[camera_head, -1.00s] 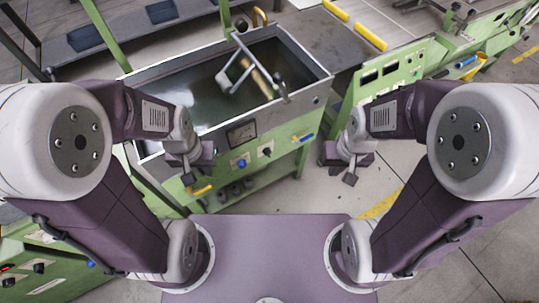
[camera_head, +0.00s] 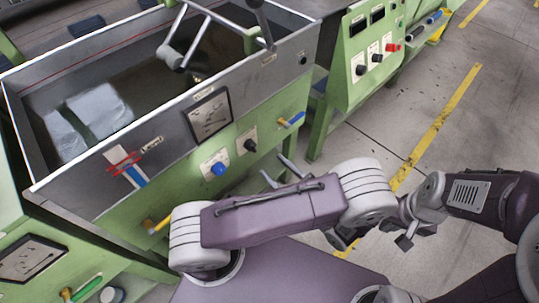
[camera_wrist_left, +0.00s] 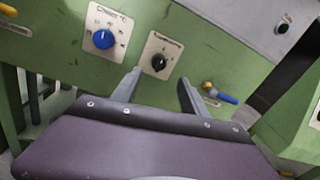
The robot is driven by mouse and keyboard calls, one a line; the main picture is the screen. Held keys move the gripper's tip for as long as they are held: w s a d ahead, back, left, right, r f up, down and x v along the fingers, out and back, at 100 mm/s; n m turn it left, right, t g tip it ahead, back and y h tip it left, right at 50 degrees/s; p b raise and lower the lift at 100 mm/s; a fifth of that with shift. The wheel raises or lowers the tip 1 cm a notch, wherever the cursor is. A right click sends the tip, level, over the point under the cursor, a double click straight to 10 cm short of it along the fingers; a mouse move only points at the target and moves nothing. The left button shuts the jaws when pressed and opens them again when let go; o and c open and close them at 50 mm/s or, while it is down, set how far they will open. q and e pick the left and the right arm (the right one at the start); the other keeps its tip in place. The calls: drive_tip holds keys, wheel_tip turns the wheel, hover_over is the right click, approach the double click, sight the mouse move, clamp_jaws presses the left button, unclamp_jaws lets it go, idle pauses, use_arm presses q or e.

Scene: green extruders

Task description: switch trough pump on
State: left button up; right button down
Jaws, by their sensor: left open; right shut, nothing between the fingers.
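A black rotary knob (camera_head: 250,145) on a pale plate sits on the green front panel of the trough; it also shows in the left wrist view (camera_wrist_left: 158,63). Its label is too blurred to read surely. My left gripper (camera_wrist_left: 160,76) is open and empty, its fingers pointing at the panel with the black knob between them in the picture; they appear short of it. In the head view its fingertips (camera_head: 274,166) show just below and right of the knob. My right gripper (camera_head: 403,243) is shut and empty above the floor at the right.
The trough (camera_head: 160,120) holds liquid under a metal crank frame. A blue knob (camera_head: 218,169) is left of the black knob; a blue-handled valve (camera_head: 291,119) is right of it. A gauge (camera_head: 209,116) is above. Another green cabinet (camera_head: 363,50) stands at the back right. Floor is clear at right.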

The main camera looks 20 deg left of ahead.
sight(255, 150)
use_arm(q)
drive_tip(key=b+x, duration=0.2)
drive_tip(key=x, duration=0.6)
drive_tip(key=shift+s+a, duration=0.1)
drive_tip(key=shift+a, duration=0.05)
drive_tip(key=shift+w+a+r, duration=0.1)
drive_tip(key=shift+w+a, duration=0.15)
drive_tip(key=shift+a, duration=0.25)
clamp_jaws()
